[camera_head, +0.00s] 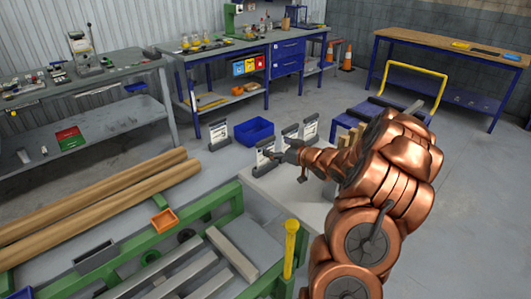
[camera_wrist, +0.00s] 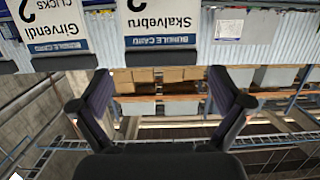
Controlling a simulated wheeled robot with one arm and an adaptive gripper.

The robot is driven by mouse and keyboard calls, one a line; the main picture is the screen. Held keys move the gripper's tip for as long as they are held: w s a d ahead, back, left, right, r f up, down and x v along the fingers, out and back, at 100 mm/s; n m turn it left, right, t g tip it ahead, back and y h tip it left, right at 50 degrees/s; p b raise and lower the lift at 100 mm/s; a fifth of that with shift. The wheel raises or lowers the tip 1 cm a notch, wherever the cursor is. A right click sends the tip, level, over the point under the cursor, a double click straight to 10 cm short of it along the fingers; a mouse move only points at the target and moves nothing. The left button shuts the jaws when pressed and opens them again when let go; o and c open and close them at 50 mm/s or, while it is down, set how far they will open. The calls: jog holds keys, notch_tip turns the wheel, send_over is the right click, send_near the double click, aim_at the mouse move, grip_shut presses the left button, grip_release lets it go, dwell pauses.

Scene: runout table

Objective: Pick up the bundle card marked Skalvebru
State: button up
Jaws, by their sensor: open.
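The bundle card marked Skalvebru (camera_wrist: 163,22) is white with a blue "BUNDLE CARD" band. It appears upside down at the top centre of the wrist view, partly cut off by the frame edge. Another card marked Girvendi (camera_wrist: 55,22) stands to its left there. My gripper (camera_wrist: 160,88) is open, and nothing is between its dark fingers. The Skalvebru card shows above the fingertips in that picture, apart from them. In the head view my gripper (camera_head: 286,166) is close to a white card (camera_head: 264,151); names on the cards are too small to read there.
More white cards (camera_head: 290,133) stand near a blue bin (camera_head: 255,130). A green-framed runout table (camera_head: 215,205) with metal bars and an orange tray (camera_head: 164,220) lies in front. Workbenches (camera_head: 110,67) line the back. A yellow rail (camera_head: 415,70) stands at right.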

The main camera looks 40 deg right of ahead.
aim_at(267, 144)
jog(key=shift+p+x, duration=1.15)
jog(key=shift+x, duration=1.7)
jog(key=shift+f, duration=0.1)
jog(key=c, duration=0.8)
